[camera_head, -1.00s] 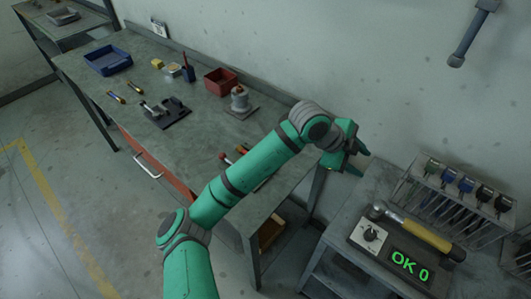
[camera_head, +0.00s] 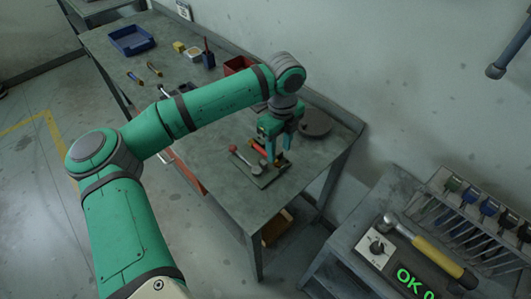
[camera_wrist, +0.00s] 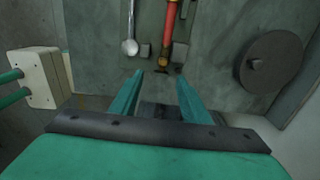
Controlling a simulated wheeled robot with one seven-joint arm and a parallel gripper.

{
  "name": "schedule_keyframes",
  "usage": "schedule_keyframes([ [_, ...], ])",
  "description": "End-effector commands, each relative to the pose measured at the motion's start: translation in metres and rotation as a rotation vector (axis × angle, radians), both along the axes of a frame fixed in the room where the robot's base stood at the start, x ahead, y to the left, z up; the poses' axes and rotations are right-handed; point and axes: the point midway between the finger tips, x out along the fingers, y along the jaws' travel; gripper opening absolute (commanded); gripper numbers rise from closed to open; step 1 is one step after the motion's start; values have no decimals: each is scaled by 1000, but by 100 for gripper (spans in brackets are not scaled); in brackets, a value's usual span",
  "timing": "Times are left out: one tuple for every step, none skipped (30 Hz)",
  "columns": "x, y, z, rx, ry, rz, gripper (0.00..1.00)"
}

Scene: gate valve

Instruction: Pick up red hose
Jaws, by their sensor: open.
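The red hose (camera_head: 262,147) lies on a dark plate (camera_head: 266,181) near the right end of the workbench, partly hidden by my gripper (camera_head: 279,150) in the head view. In the wrist view the red hose (camera_wrist: 172,22) runs up out of the top of the picture, with a brass-coloured end (camera_wrist: 166,50) nearest me. My gripper (camera_wrist: 158,82) is open and empty, pointing down. Its fingers stand apart, with the hose's brass end just beyond and between their tips in the picture. I cannot tell the height gap.
A red-knobbed lever (camera_head: 242,156) lies left of the hose; its silver end (camera_wrist: 130,46) shows in the wrist view. A round dark disc (camera_wrist: 271,61) is to the right. A red bin (camera_head: 240,65) and blue tray (camera_head: 131,40) stand farther back.

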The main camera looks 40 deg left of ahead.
Motion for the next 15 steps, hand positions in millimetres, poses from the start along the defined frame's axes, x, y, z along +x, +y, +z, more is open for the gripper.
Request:
schedule_keyframes([
  [0,0,-7,-1,0,0,42],
  [0,0,-9,-1,-1,0,42],
  [0,0,-12,0,-1,0,42],
  [0,0,-14,0,-1,0,42],
  [0,0,-16,0,-1,0,42],
  [0,0,-17,0,-1,0,42],
  [1,0,-19,0,-1,0,42],
  [1,0,-21,0,-2,0,42],
  [2,1,-25,0,-1,0,42],
  [2,1,-29,1,0,0,42],
  [2,2,-33,1,0,1,42],
  [3,2,-39,1,0,1,42],
  [4,3,-43,0,1,0,42],
  [5,3,-47,0,-1,0,42],
  [4,3,-53,-1,0,0,42],
])
